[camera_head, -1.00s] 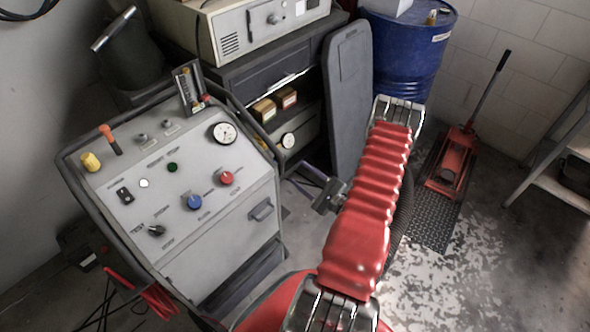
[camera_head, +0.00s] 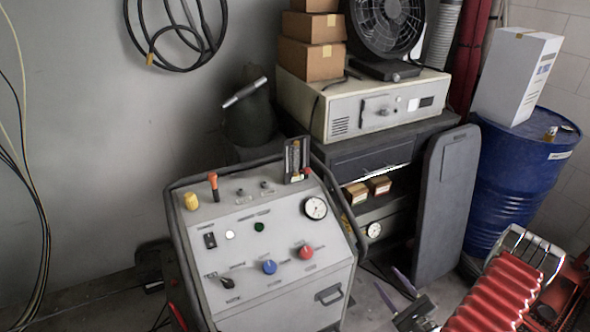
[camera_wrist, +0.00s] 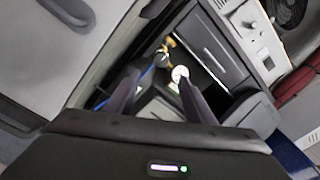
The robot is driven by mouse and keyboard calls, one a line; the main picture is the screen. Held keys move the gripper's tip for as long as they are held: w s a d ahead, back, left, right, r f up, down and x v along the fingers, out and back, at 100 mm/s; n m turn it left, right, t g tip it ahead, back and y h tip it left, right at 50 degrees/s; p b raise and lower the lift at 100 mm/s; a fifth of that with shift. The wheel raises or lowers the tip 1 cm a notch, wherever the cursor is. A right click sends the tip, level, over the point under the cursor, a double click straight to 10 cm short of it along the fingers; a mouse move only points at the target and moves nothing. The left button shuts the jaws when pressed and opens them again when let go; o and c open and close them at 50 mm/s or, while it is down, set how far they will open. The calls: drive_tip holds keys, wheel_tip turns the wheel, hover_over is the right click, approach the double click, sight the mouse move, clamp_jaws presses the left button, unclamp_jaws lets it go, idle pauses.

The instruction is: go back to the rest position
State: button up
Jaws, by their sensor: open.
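My gripper (camera_head: 390,287) shows at the bottom of the head view, right of the grey control console (camera_head: 285,250). In the wrist view my gripper (camera_wrist: 156,92) has its two dark fingers spread apart with nothing held between them. My red sleeved arm (camera_head: 500,290) reaches in from the bottom right corner of the head view. Part of the arm is cut off by the frame edge.
A dark cabinet (camera_head: 345,155) carries a beige instrument box (camera_head: 365,105), cardboard boxes (camera_head: 312,62) and a fan (camera_head: 385,25). A dark board (camera_head: 446,200) leans beside a blue drum (camera_head: 520,180) with a white box (camera_head: 515,75) on it. Cables hang on the left wall.

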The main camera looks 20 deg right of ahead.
drive_tip(key=s+a+f+n+g+y, duration=0.1)
drive_tip(key=s+a+f+g+y, duration=0.15)
drive_tip(key=a+y, duration=0.45)
drive_tip(key=s+a+r+n+g+y, duration=0.35)
drive_tip(key=a+r+n+g, duration=0.7)
drive_tip(key=a, duration=0.35)
drive_tip(key=a+r+n+h, duration=0.3)
drive_tip(key=a+r+n, duration=0.2)
drive_tip(key=r, duration=0.5)
drive_tip(key=a+r+n+h, duration=0.4)
drive_tip(key=a+r+n, duration=0.1)
drive_tip(key=r, duration=0.5)
drive_tip(key=a+r+n+h, duration=0.3)
drive_tip(key=a+r+n, duration=0.3)
drive_tip(key=r, duration=0.4)
drive_tip(key=shift+s+r+n, duration=0.25)
drive_tip(key=shift+s+n, duration=0.15)
drive_tip(key=shift+n, duration=0.45)
